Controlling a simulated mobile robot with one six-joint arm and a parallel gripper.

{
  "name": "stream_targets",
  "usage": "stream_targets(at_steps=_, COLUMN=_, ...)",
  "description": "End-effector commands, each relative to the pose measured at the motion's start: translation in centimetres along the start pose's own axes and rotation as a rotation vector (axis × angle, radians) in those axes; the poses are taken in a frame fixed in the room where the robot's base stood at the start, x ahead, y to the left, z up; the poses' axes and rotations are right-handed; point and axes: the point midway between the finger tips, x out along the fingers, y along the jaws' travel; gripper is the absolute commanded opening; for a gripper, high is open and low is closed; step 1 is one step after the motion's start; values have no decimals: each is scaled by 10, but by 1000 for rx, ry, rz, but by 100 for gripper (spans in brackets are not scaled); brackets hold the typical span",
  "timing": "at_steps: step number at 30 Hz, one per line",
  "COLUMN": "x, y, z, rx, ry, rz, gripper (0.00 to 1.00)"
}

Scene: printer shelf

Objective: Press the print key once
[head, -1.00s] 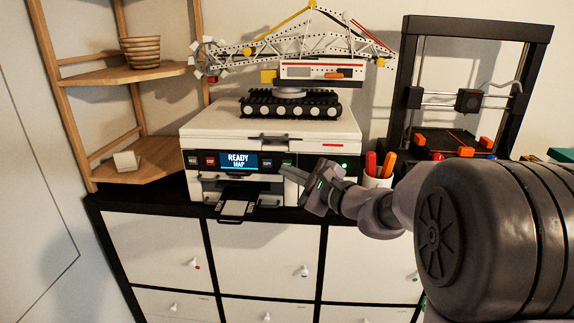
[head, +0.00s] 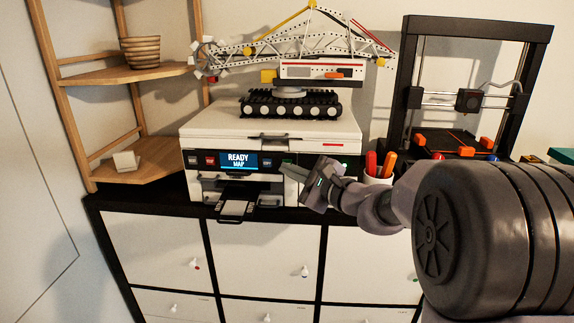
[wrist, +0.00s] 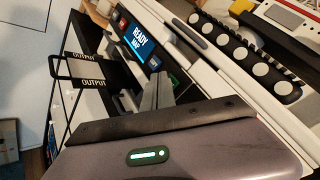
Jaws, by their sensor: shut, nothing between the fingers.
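The white printer (head: 270,128) stands on the cabinet. Its dark front panel has a lit display (head: 238,161) reading READY MAP, also in the wrist view (wrist: 138,38). Right of the display are a blue key (head: 266,162) and a green key (head: 287,162); the small key labels are not legible, so I cannot confirm which is the print key. My gripper (head: 287,169) is shut and empty, its tips close to the green key. In the wrist view the fingers (wrist: 158,88) lie beside the green key (wrist: 172,81); I cannot tell whether they touch it.
A crane model (head: 290,103) stands on the printer lid. An output tray (head: 236,208) juts from the printer front. A pen cup (head: 376,180) and a 3D printer (head: 462,100) stand to the right. A wooden corner shelf (head: 140,160) is at left.

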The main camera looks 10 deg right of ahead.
Motion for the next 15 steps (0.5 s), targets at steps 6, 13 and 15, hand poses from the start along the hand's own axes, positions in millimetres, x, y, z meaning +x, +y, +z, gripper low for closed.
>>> stream_targets(at_steps=6, x=2, y=-1, z=-2, rx=-1, ry=0, rz=0, gripper=0)
stream_targets(at_steps=13, x=4, y=-2, z=-3, rx=-1, ry=0, rz=1, gripper=0)
stream_targets(at_steps=15, x=4, y=-3, z=-4, rx=0, ry=0, rz=1, gripper=0)
